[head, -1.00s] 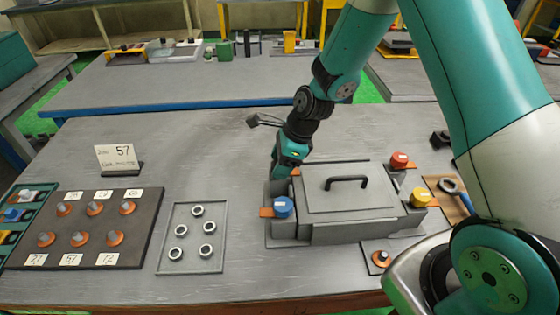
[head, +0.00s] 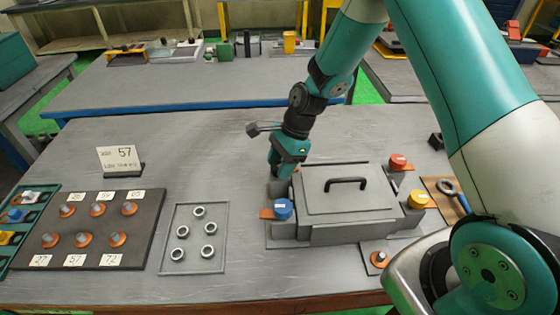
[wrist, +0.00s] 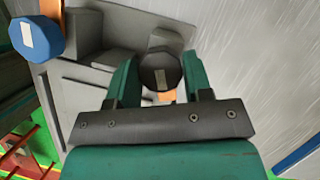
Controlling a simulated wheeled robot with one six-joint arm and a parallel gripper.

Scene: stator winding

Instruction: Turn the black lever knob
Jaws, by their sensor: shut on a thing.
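The black lever knob (wrist: 160,74) is an octagonal knob with a pale mark, on an orange lever at the back left corner of the grey box (head: 348,206). My gripper (wrist: 158,78) is shut on it, with one green finger on each side, as the wrist view shows. In the head view my gripper (head: 281,171) points down behind the box's left end, and the black knob is hidden there. The blue knob (head: 283,209) is on the front left corner of the box; it also shows in the wrist view (wrist: 35,36).
A red knob (head: 398,162) and a yellow knob (head: 418,199) are on the box's right side. The box lid has a black handle (head: 346,183). A tray with metal rings (head: 165,262) and a dark board with orange-based pegs (head: 148,212) lie to the left.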

